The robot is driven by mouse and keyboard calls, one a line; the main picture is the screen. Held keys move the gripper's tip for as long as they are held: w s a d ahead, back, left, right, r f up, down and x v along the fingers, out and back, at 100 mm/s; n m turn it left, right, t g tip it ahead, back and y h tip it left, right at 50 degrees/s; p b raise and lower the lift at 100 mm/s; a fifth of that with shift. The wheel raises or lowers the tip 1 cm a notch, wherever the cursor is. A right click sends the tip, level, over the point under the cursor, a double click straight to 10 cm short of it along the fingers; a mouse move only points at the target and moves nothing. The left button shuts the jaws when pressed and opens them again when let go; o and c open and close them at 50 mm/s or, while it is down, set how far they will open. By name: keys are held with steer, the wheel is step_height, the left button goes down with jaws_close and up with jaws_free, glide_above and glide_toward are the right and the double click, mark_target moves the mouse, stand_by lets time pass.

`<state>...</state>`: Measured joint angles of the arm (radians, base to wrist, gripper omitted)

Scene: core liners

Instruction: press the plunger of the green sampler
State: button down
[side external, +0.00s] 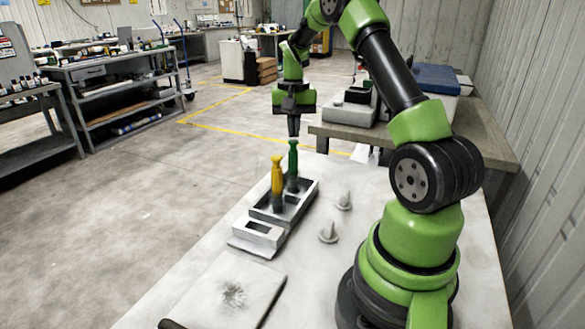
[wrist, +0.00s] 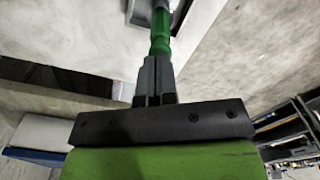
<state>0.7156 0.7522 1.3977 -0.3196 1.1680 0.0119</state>
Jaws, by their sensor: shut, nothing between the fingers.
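The green sampler (side external: 293,165) stands upright in the far part of a grey tray (side external: 267,217) on the white table. Its green top also shows in the wrist view (wrist: 160,32), just beyond my fingertips. A yellow sampler (side external: 277,180) stands upright in the same tray, nearer the side camera. My gripper (side external: 293,130) points down with its fingers shut and empty, directly above the green sampler's top. In the side view the fingertips are at or very close to the top; I cannot tell whether they touch it. The green sampler's lower end is hidden by the tray.
Two small pale pegs on round bases (side external: 328,232) (side external: 344,201) stand right of the tray. A pale square plate with a dark smudge (side external: 232,294) lies at the table's near side. A second bench (side external: 455,135) with boxes stands behind.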

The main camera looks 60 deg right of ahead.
steer(key=shift+r, duration=2.3)
steer(key=shift+a+r, duration=0.1)
steer(key=s+a+r+n+t, duration=0.2)
steer(key=a+r, duration=0.3)
steer(key=a, duration=0.3)
steer(key=s+a+r+n+t, duration=0.1)
steer(key=a+r+n+t, duration=0.1)
steer(key=a+r, duration=0.5)
steer(key=s+a+f+n+t+y, duration=0.2)
steer(key=s+a+n+t, duration=0.1)
steer(key=s+a, duration=0.8)
steer(key=shift+a+n, duration=0.5)
steer(key=shift+a, duration=0.15)
